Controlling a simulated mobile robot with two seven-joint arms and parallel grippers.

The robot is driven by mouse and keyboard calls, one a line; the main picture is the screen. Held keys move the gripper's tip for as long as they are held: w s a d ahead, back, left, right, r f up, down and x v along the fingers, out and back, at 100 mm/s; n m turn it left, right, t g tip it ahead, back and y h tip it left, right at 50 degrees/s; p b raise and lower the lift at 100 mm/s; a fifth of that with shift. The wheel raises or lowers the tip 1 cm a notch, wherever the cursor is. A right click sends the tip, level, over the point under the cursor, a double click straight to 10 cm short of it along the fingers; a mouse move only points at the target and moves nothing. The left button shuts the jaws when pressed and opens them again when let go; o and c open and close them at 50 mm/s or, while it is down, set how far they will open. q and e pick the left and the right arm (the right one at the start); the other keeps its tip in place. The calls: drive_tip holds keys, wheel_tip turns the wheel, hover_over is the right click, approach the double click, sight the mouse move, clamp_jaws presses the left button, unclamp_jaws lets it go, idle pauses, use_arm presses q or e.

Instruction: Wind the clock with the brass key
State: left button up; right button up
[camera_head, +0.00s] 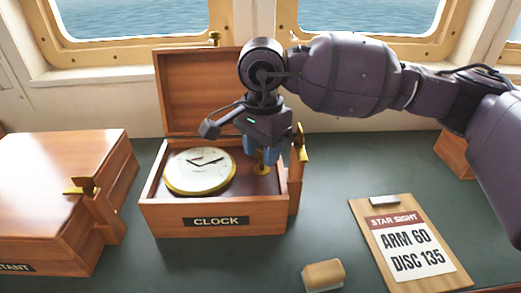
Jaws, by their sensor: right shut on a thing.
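The clock (200,171) lies face up in the left part of an open wooden box (165,220) labelled CLOCK. It has a white dial with dark hands and a brass rim. My right gripper (261,157) points down into the right part of the box, beside the clock and apart from it. Its blue fingers are shut on the brass key (261,169), of which only a small part shows below them. I cannot tell whether the key touches the box floor. My left gripper is out of view.
The box lid (200,85) stands open behind my right gripper, with a brass latch (302,146) at the box's right side. A closed wooden case (60,170) stands left. A clipboard (440,275) and an eraser-like block (323,274) lie at right. The green top between is clear.

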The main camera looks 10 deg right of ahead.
drive_tip(key=n+b, duration=0.1)
drive_tip(key=n, duration=0.1)
drive_tip(key=shift+f+n, duration=0.2)
drive_tip(key=shift+n, duration=0.2)
drive_tip(key=n+b, duration=0.1)
drive_tip(key=n, duration=0.2)
drive_tip(key=shift+b, duration=0.4)
drive_tip(key=shift+r+n+b, duration=0.1)
drive_tip(key=shift+n+b, duration=0.3)
drive_tip(key=shift+n, duration=0.5)
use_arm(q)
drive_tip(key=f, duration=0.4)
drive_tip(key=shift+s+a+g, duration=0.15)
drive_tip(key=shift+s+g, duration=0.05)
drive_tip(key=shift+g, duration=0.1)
use_arm(e)
drive_tip(key=shift+n, duration=0.3)
drive_tip(key=shift+r, duration=0.1)
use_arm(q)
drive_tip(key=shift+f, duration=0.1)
use_arm(e)
drive_tip(key=o, duration=0.9)
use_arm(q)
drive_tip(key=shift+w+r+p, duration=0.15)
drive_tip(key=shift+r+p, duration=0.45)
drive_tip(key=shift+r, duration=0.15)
use_arm(e)
wheel_tip(320, 180, up, 11)
drive_tip(key=shift+f, duration=0.1)
